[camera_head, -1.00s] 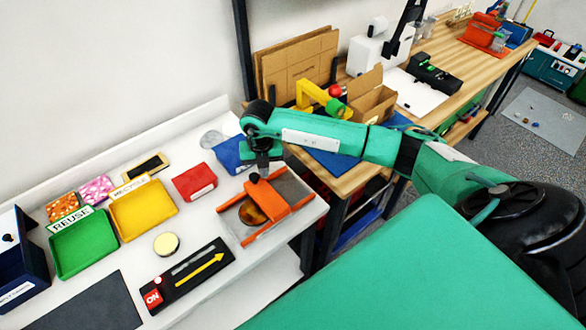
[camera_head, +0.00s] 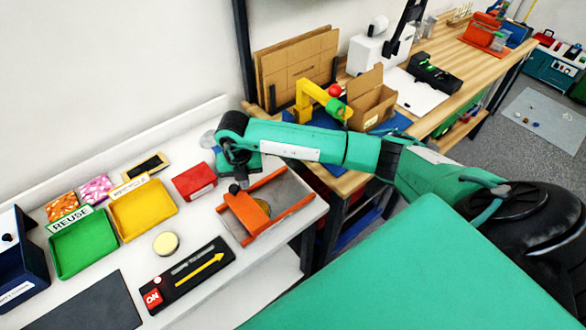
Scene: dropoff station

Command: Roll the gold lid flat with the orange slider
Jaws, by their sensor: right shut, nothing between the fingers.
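The orange slider (camera_head: 246,214) sits across the orange rails of the flat grey press bed (camera_head: 292,190), towards its left end. The gold lid (camera_head: 264,207) shows only in part, just right of the slider and partly covered by it. I cannot tell how flat it is. My right gripper (camera_head: 238,182) is shut and empty, pointing down at the slider's far end by a small black knob (camera_head: 234,188). I cannot tell whether it touches the knob. My left gripper is not in view.
Left of the press are a red box (camera_head: 194,182), a yellow tray (camera_head: 143,208), a green tray (camera_head: 84,245) and a round tin (camera_head: 166,243). A black panel with a yellow arrow (camera_head: 188,274) lies in front. A wooden bench (camera_head: 352,180) stands to the right.

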